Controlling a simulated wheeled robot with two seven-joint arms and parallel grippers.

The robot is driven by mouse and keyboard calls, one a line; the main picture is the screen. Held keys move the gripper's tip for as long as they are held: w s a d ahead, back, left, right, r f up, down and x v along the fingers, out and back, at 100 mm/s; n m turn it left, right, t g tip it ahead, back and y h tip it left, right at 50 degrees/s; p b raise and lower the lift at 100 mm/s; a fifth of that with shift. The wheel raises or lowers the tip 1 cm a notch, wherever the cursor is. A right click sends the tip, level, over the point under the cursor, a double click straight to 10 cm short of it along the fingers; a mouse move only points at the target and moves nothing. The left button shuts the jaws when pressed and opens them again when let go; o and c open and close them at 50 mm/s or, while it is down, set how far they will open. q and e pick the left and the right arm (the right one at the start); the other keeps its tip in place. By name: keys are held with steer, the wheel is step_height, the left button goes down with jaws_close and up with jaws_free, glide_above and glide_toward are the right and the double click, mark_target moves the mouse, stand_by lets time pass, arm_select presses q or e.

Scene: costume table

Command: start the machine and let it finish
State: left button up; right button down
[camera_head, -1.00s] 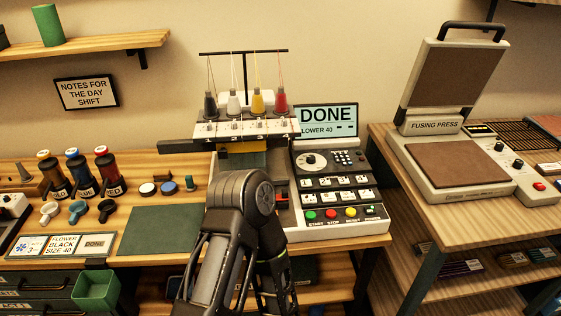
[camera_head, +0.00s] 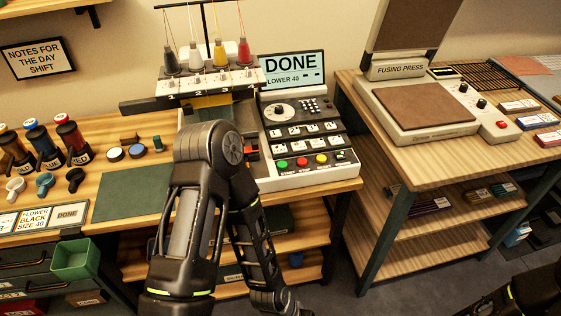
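The embroidery machine (camera_head: 316,182) stands on the wooden table in the camera_head view. Its screen (camera_head: 291,68) reads "DONE" with "FLOWER 40" below. A row of coloured buttons sits on its front edge; the green start button (camera_head: 282,164) is at the left of the row. Neither gripper's fingers show; my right arm only shows in part at the lower right corner.
A "DONE" card (camera_head: 69,213) lies at the table's front edge above a green bin (camera_head: 75,260). The fusing press (camera_head: 425,108) stands on a separate table at the right, across a gap.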

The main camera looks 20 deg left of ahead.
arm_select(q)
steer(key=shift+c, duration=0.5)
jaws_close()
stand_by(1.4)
